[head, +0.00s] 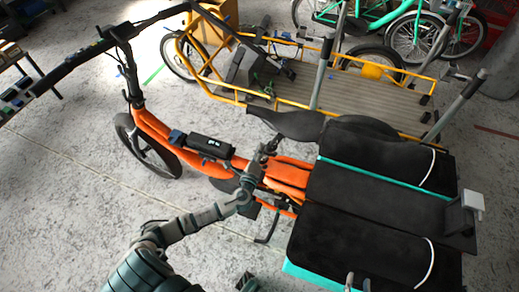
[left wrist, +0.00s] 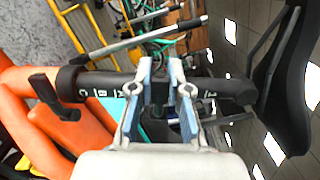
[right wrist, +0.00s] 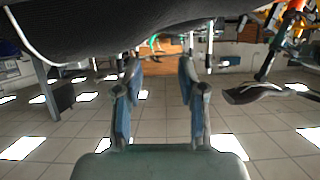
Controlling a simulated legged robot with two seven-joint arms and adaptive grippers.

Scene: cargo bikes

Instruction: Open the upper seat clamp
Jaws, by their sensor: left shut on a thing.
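The orange cargo bike (head: 160,138) stands with its black saddle (head: 285,122) above the seat post. My left gripper (head: 268,147) is at the post just below the saddle. In the left wrist view my left gripper (left wrist: 172,88) is shut around the black seat post (left wrist: 105,86), which has white marks. The saddle (left wrist: 285,75) shows at the right there. A black clamp collar (left wrist: 68,80) with a lever (left wrist: 42,90) sits where the post meets the orange frame, apart from the fingers. My right gripper (right wrist: 156,95) is open and empty below a dark cushion (right wrist: 110,35).
Black cushioned rear seats (head: 370,245) with teal edges fill the lower right. A yellow-framed cargo bike (head: 385,105) stands close behind. Bare concrete floor (head: 60,220) is free at the left.

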